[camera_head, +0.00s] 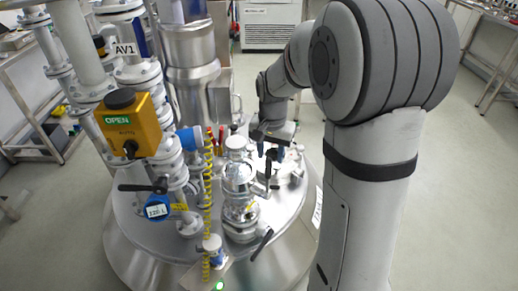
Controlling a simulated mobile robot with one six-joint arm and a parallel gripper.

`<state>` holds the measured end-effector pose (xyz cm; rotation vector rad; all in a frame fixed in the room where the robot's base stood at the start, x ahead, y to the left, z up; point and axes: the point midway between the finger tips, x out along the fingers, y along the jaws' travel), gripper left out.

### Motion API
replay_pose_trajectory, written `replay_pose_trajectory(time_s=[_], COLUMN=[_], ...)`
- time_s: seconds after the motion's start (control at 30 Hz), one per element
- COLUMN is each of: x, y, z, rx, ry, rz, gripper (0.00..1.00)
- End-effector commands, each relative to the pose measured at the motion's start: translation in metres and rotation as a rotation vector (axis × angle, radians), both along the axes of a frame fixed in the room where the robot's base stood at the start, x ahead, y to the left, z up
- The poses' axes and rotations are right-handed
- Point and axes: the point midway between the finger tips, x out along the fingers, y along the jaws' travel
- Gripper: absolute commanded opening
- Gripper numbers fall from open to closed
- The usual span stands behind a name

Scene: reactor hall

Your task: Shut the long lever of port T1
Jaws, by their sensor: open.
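My gripper (271,151) is open above the right side of the steel reactor lid, with its bluish fingertips pointing down. A dark upright handle (269,166) shows between and below the fingertips; I cannot tell whether they touch it. It stands just right of a glass-and-steel port fitting (239,180). Another black lever (262,244) slants down and outward from the foot of that fitting, apart from my gripper. No label readable as T1 is in view, so I cannot tell which of these is its long lever. My arm covers the right of the picture.
Left on the lid (135,225) stand pipes with an orange actuator box (127,124) marked OPEN and a blue valve with a black handle (143,187). Open floor (455,200) lies right.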

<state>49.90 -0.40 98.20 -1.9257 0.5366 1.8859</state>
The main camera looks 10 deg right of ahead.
Motion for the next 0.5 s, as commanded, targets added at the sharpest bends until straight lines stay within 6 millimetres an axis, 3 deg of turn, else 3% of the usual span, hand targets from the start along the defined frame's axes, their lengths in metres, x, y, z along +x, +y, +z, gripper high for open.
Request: replay_pose_trajectory(time_s=[0.17,0.33,0.5], x=[0.018,0.02,0.019], y=[0.001,0.001,0.001], z=[-0.014,-0.03,-0.058], rx=[0.001,0.0,0.001], ry=[0.02,0.025,0.026], rz=[-0.054,-0.063,-0.061], gripper=[0.41,0.41,0.41])
